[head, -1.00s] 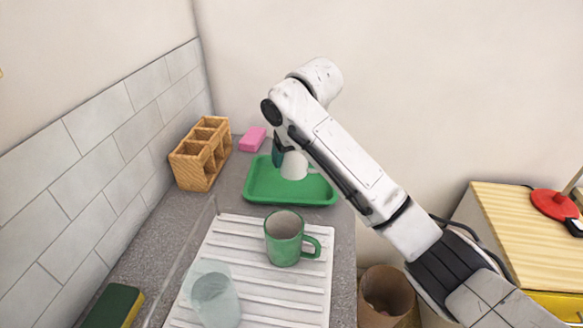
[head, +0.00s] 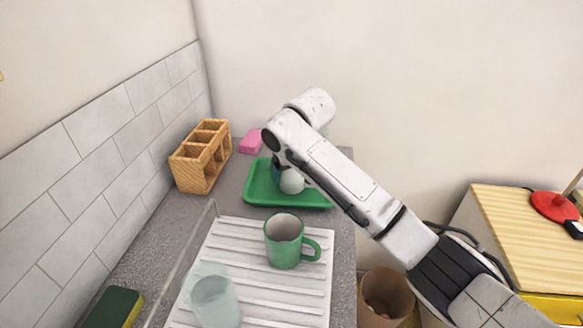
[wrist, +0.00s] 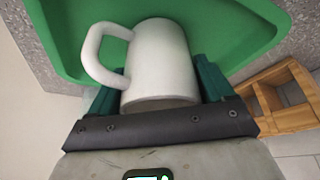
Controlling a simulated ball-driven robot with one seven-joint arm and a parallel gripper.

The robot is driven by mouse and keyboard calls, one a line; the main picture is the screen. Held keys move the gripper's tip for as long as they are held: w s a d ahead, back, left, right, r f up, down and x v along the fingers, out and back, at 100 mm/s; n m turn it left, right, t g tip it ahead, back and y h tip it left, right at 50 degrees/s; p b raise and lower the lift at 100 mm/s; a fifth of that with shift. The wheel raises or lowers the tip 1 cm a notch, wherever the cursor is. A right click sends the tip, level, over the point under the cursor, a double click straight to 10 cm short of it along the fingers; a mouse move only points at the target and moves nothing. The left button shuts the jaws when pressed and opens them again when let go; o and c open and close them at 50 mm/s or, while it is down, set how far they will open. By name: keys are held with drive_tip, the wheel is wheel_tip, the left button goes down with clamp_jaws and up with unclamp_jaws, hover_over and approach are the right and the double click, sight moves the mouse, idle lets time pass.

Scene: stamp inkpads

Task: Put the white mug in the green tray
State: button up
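The white mug (wrist: 160,62) is between the two dark green fingers of my gripper (wrist: 158,85) in the wrist view, with its handle out to the left. The fingers lie against its sides. In the head view the mug (head: 291,182) is partly hidden by my arm and hangs low over the green tray (head: 262,197). The tray also fills the background of the wrist view (wrist: 225,50). I cannot tell whether the mug touches the tray floor.
A green mug (head: 283,243) and a clear glass (head: 215,302) stand on the white drainboard (head: 235,240). A wooden rack (head: 190,170) and a pink sponge (head: 250,142) are behind the tray on the left. A green and yellow sponge (head: 112,307) lies at the front left.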

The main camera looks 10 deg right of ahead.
drive_tip(key=o, duration=0.3)
drive_tip(key=v, duration=1.2)
drive_tip(key=shift+r, duration=0.15)
